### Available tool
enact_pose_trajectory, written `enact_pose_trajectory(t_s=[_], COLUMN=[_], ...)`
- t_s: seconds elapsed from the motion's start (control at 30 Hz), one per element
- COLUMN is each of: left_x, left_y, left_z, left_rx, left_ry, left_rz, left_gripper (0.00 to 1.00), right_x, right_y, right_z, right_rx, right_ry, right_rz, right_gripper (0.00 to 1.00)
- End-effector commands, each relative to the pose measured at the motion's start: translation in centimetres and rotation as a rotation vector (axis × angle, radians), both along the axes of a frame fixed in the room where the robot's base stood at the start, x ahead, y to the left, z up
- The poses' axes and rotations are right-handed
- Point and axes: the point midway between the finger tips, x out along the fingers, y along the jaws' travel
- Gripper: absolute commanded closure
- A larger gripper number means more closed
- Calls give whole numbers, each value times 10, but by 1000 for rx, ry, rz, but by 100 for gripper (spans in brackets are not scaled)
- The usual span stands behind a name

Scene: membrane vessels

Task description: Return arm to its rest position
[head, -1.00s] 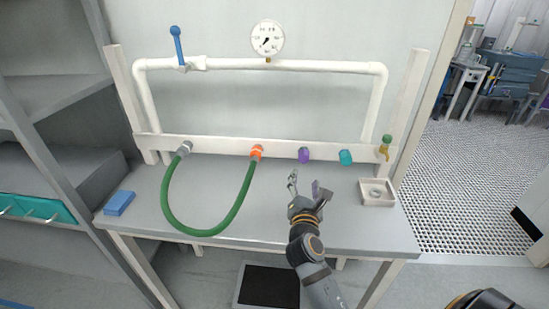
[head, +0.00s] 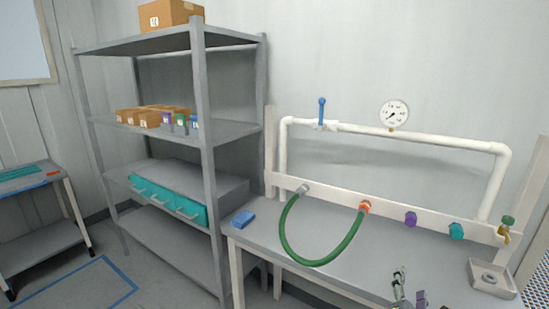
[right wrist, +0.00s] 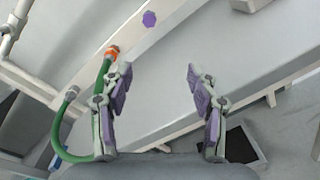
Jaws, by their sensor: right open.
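My right gripper (head: 409,292) shows at the bottom edge of the head view, over the front of the grey bench (head: 340,270). In the right wrist view its two purple-padded fingers (right wrist: 157,90) stand wide apart with nothing between them. The green hose (head: 318,262) hangs in a loop between the grey fitting and the orange fitting (head: 365,207) on the white rail. The hose also shows at the left of the right wrist view (right wrist: 62,140). My left gripper is not in view.
A purple cap (head: 410,219), a teal cap (head: 456,231) and a green-handled tap (head: 506,226) sit along the rail. A small tray (head: 478,268) is below the tap. A blue block (head: 243,218) lies at the bench's left end. A grey shelf unit (head: 205,130) stands at left.

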Motion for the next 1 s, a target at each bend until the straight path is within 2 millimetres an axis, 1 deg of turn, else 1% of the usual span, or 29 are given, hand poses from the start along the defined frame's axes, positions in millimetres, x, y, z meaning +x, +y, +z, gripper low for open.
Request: enact_pose_trajectory(t_s=[0.17,0.3,0.47,0.57,0.7,0.77,0.9,1.0], left_x=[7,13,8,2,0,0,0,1], left_y=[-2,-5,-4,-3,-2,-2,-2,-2], left_z=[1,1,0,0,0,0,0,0], left_rx=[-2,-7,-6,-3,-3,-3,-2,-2], left_ry=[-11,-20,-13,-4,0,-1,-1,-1], left_rz=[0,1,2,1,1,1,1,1], left_gripper=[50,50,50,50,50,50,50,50], right_x=[-16,-35,-64,-85,-120,-136,-176,-203], right_y=[-5,-5,4,14,36,47,74,91], right_z=[-26,-53,-89,-111,-139,-148,-165,-173], right_rx=[265,543,902,1128,1418,1526,1724,1818], right_ry=[-32,-62,-88,-97,-99,-95,-77,-62], right_rz=[-54,-128,-264,-381,-585,-685,-937,-1122], right_gripper=[40,40,40,40,40,40,40,40])
